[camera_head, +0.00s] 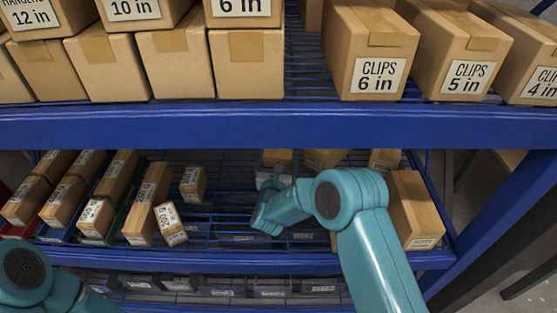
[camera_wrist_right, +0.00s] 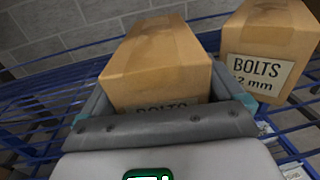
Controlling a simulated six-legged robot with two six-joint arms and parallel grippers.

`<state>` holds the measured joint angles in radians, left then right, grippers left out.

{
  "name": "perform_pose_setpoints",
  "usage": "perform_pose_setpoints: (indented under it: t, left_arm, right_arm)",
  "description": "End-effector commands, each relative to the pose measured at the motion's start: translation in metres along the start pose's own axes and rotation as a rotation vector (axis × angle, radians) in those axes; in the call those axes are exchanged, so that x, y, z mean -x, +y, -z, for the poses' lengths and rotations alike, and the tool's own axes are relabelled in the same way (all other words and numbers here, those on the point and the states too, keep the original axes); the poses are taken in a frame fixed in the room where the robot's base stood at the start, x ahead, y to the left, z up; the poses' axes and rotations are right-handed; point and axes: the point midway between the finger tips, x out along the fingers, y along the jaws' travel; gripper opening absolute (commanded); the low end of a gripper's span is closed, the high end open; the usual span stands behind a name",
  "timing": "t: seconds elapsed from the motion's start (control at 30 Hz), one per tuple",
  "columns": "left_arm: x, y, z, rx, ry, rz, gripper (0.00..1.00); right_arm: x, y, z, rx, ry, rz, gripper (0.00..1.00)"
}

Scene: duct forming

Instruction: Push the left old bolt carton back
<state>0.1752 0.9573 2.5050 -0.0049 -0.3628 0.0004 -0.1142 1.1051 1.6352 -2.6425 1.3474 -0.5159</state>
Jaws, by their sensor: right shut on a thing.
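The left bolt carton (camera_head: 277,157) is a brown taped box at the back of the middle shelf in the head view. It fills the middle of the right wrist view (camera_wrist_right: 160,65), its "BOLTS" label partly hidden by my gripper's palm. My right gripper (camera_head: 272,182) reaches into the shelf and is shut on this carton, with a finger along each side. A second bolts carton (camera_wrist_right: 268,50) stands to its right, apart from it, and shows in the head view (camera_head: 325,158). My left gripper is out of view; only part of the left arm shows.
The blue upper shelf edge (camera_head: 230,127) runs just above my right arm. Small cartons (camera_head: 146,203) stand at the left of the middle shelf, one (camera_head: 170,223) askew. A tall carton (camera_head: 414,210) stands at the right. Bare wire deck (camera_head: 228,215) lies between.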

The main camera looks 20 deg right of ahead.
Motion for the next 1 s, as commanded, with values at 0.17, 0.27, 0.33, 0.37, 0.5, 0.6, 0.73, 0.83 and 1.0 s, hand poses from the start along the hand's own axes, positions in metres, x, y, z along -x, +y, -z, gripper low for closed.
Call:
perform_pose_setpoints:
  t: [0.17,0.27,0.33,0.37,0.5,0.6,0.73,0.83,1.0]
  left_arm:
    - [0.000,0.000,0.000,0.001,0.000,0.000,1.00]
    - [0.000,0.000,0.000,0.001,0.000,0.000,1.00]
    - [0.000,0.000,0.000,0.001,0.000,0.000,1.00]
    - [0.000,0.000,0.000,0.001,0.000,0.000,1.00]
    - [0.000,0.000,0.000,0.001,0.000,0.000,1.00]
    - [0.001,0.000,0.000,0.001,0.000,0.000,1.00]
    - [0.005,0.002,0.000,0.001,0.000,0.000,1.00]
    - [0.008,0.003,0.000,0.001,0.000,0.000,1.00]
    - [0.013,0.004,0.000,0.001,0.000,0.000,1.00]
  right_arm:
    - [0.000,0.004,-0.001,-0.001,-0.001,-0.003,0.42]
    - [0.000,0.005,-0.001,-0.002,-0.001,-0.003,0.42]
    - [0.000,0.005,-0.001,-0.002,-0.001,-0.003,1.00]
    - [0.000,0.005,-0.001,-0.002,-0.001,-0.003,1.00]
    - [0.001,0.005,-0.001,-0.002,-0.001,-0.003,1.00]
    - [0.005,0.006,-0.001,-0.001,-0.001,-0.003,1.00]
    - [0.025,0.006,-0.002,-0.001,0.001,-0.005,1.00]
    - [0.049,0.007,-0.002,0.000,0.002,-0.007,1.00]
    - [0.092,0.007,-0.002,0.001,0.000,-0.007,1.00]
